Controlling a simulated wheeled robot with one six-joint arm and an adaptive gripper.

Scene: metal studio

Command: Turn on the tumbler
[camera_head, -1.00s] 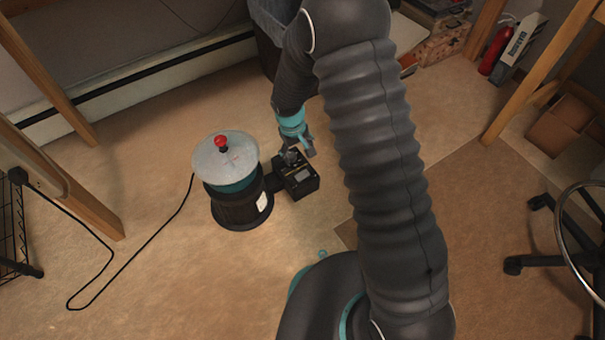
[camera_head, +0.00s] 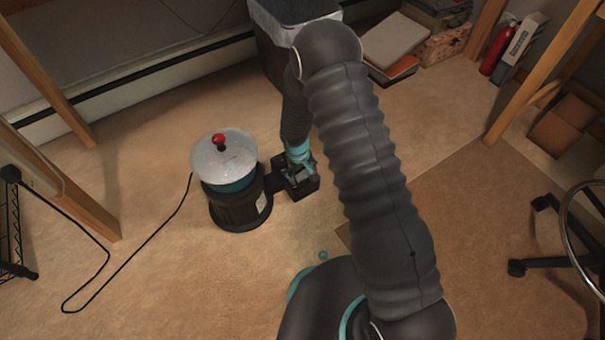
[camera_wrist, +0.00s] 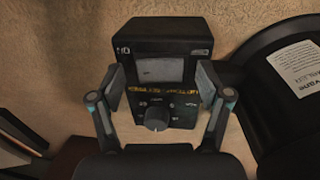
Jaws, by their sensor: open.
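The tumbler (camera_head: 238,207) stands on the floor, a dark round base with a teal bowl, a clear lid and a red knob on top. Its black control box (camera_head: 303,190) is joined to its right side. In the wrist view the control box (camera_wrist: 160,70) shows a grey screen and a round dial (camera_wrist: 157,117) on its front panel. My gripper (camera_head: 299,175) is over the box, hiding part of it in the head view. In the wrist view my gripper (camera_wrist: 163,92) is open, with one finger on each side of the box. Contact cannot be told.
A black cord (camera_head: 150,236) runs left from the tumbler across the floor. Wooden legs (camera_head: 75,195) and a wire rack stand at left. A chair (camera_head: 560,240), cardboard boxes and a fire extinguisher (camera_head: 496,52) are at right.

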